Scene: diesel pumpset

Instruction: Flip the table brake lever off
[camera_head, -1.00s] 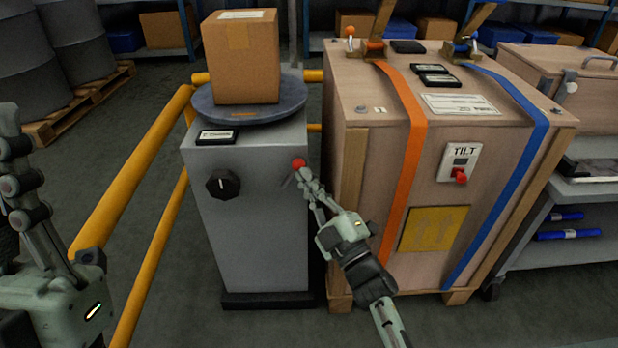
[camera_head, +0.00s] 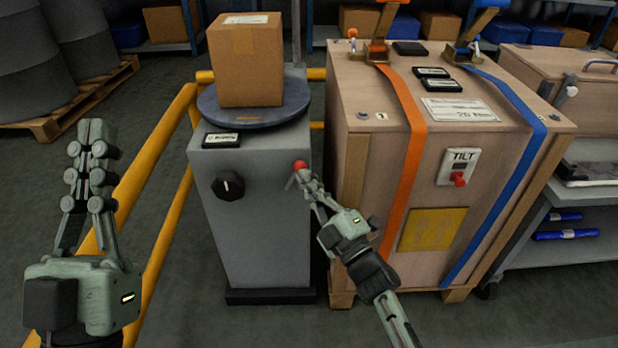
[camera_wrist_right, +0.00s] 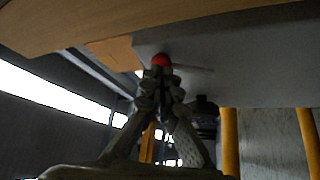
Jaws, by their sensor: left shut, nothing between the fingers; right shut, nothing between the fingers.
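The brake lever's red knob (camera_head: 299,165) shows at the upper right of the grey pedestal's front (camera_head: 255,225). My right gripper (camera_head: 302,176) is shut with its fingertips at the knob, touching it or very close. In the right wrist view the red knob (camera_wrist_right: 161,60) sits just beyond the shut fingertips (camera_wrist_right: 160,72); the lever's shaft is mostly hidden. The round turntable (camera_head: 255,108) on top of the pedestal carries a cardboard box (camera_head: 245,60). My left gripper (camera_head: 92,130) is shut and empty, upright at the left, away from the pedestal.
A black dial (camera_head: 228,185) is on the pedestal's front. A wooden crate (camera_head: 360,100) with orange and blue straps and a tilt indicator (camera_head: 459,168) stands close on the right. Yellow rails (camera_head: 160,225) run along the left. Open floor lies in front.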

